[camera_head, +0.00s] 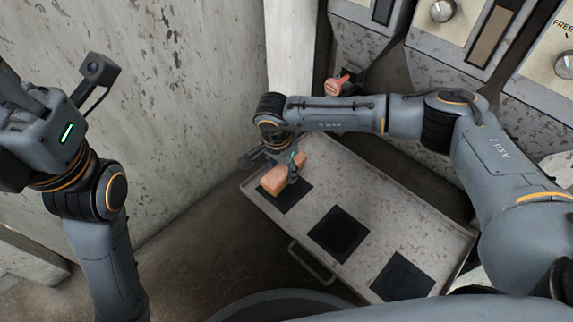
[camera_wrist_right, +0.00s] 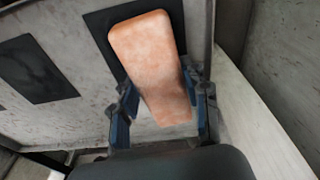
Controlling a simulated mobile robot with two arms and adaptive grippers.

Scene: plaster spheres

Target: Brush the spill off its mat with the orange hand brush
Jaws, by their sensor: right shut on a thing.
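The orange hand brush (camera_head: 273,181) is a plain block, held by my right gripper (camera_head: 291,172) over the leftmost dark mat (camera_head: 291,198) in the head view. In the right wrist view the brush (camera_wrist_right: 150,62) sits between the two fingers of my right gripper (camera_wrist_right: 165,105), which is shut on it. The brush hides part of the mat (camera_wrist_right: 100,24) behind it, and I cannot tell whether it touches the mat. No spill shows clearly on any mat. My left arm shows at the left of the head view, but its fingers are out of frame.
The mats lie on a speckled grey cart top (camera_head: 400,222) with a raised rim. A middle mat (camera_head: 339,234) and a right mat (camera_head: 402,278) look bare. A red valve handle (camera_head: 337,85) and machine panels stand behind. A wall (camera_head: 190,100) rises to the left.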

